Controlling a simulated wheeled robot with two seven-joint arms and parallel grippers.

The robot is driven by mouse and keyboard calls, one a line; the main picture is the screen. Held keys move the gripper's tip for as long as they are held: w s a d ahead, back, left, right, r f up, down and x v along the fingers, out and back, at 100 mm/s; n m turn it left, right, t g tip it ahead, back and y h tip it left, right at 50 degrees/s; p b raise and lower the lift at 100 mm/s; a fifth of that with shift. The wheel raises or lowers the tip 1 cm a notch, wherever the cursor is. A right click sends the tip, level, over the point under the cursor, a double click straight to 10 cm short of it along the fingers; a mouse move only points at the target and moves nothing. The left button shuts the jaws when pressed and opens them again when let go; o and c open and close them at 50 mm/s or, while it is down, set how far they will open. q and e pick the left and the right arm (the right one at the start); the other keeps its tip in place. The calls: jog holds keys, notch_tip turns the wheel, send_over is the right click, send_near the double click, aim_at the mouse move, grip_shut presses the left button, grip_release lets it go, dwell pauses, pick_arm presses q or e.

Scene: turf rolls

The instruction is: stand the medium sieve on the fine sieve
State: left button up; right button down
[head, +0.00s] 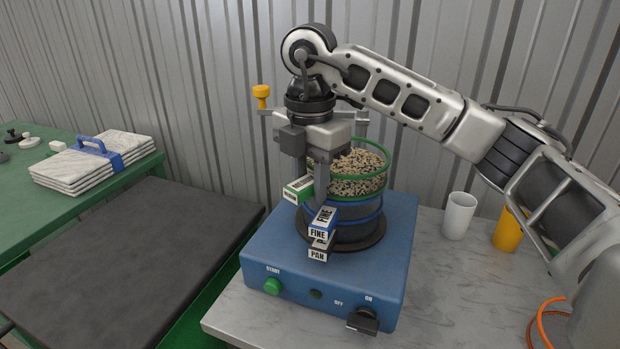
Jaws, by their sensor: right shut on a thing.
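The medium sieve (352,188) has green rims and a green-edged label block (299,190), and it is full of speckled grains. My right gripper (312,172) comes down from above at its left side and is shut on it; the exact grip is partly hidden by the fingers. The fine sieve (362,216), with blue rims and a FINE label, is directly below the medium sieve. The medium sieve looks level and roughly centred over it; I cannot tell whether they touch. The medium label is turned left of the FINE label. My left gripper is not in view.
The fine sieve sits on the pan (318,254) on a blue shaker base (262,250) with START and OFF/ON controls. A white cup (459,215) and an orange cup (507,230) stand right. A dark mat (130,255) lies left; a green table (60,215) holds stacked slabs.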

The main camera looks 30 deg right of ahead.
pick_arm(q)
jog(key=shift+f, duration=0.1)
pick_arm(e)
jog(key=c, duration=1.1)
grip_release()
jog(key=shift+f, duration=0.1)
jog(key=shift+r, duration=0.6)
pick_arm(q)
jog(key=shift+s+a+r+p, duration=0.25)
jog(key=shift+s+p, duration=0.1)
jog(key=shift+p, duration=0.7)
pick_arm(e)
notch_tip(320, 180, up, 11)
jog(key=shift+r, duration=0.1)
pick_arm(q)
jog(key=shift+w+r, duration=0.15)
